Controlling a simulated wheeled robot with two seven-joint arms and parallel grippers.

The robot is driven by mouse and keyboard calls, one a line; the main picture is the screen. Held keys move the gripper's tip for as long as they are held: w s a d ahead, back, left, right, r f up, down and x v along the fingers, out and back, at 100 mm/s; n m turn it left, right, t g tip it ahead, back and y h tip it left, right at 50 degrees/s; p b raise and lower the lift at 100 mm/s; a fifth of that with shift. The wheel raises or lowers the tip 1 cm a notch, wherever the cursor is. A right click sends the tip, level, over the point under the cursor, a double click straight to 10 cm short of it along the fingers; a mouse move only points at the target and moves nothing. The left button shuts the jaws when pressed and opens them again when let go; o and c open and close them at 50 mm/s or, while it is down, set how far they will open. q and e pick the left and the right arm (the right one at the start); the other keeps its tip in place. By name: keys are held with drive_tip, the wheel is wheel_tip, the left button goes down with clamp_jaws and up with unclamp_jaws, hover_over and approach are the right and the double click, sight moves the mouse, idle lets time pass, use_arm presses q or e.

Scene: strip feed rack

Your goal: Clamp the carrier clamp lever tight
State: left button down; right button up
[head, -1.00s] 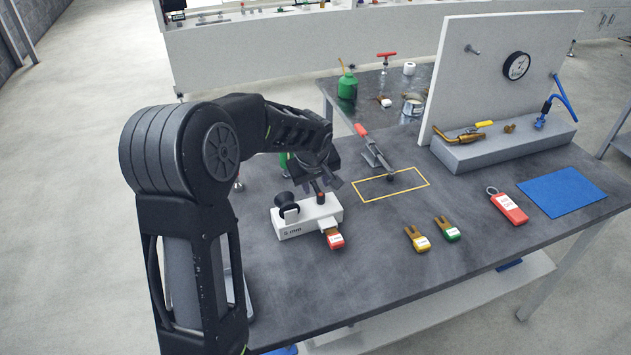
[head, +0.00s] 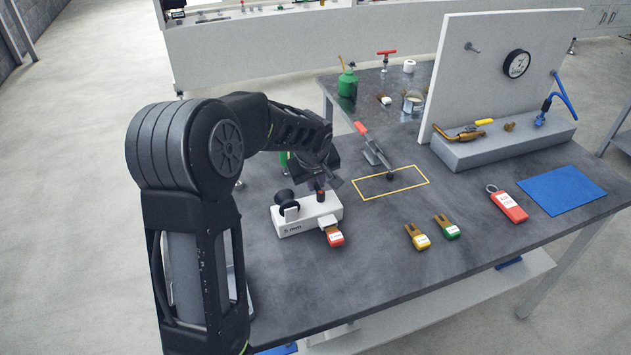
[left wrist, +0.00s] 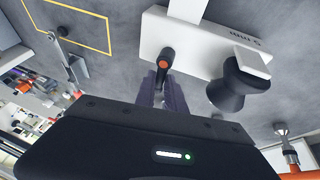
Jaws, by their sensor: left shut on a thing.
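The white carrier block (head: 306,218), marked 5 mm, stands on the dark bench. It carries a short dark lever (left wrist: 164,67) with an orange-red end and a black round knob (head: 287,198). A red-tagged strip (head: 334,238) sticks out of its front. In the left wrist view the block (left wrist: 210,42) is at the top. My left gripper (left wrist: 162,90) is over the block, its fingers closed around the lever. My arm partly covers the gripper in the head view. My right gripper is not in view.
Yellow (head: 418,238) and green (head: 447,228) tagged pieces, a red tag (head: 508,203) and a blue mat (head: 562,192) lie to the right.

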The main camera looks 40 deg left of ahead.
use_arm(q)
drive_tip(key=shift+w+m, duration=0.1)
drive_tip(key=shift+m, duration=0.4)
drive_tip(key=m+b, duration=0.1)
drive_tip(key=m+h+b, duration=0.1)
drive_tip(key=m+h, duration=0.1)
drive_tip(key=m, duration=0.1)
drive_tip(key=shift+w+d+f+t+b, duration=0.2)
drive_tip(key=shift+w+t+b, duration=0.1)
drive_tip(key=shift+w+b, duration=0.1)
drive_tip(key=m+b, duration=0.1)
drive_tip(key=m, duration=0.1)
drive_tip(key=m+h+b, duration=0.1)
drive_tip(key=shift+w+d+m+h, duration=0.2)
drive_tip(key=shift+d+m+h, duration=0.1)
drive_tip(key=shift+d+m, duration=0.1)
drive_tip(key=shift+w+d+r+m+h+b, duration=0.15)
drive_tip(key=shift+m+h+b, duration=0.3)
drive_tip(key=shift+m, duration=0.55)
drive_tip(key=m, duration=0.1)
drive_tip(key=m+g+h, duration=0.1)
drive_tip(key=m, duration=0.1)
drive_tip(key=shift+d+m, duration=0.3)
drive_tip(key=shift+d, duration=0.1)
drive_tip(key=shift+d+m+g+h, duration=0.2)
drive_tip(key=shift+m+g+h, duration=0.15)
drive_tip(key=shift+m, duration=0.6)
drive_tip(key=shift+d+m+g+h, duration=0.2)
drive_tip(key=shift+m+g+h, duration=0.15)
drive_tip(key=shift+m, duration=0.6)
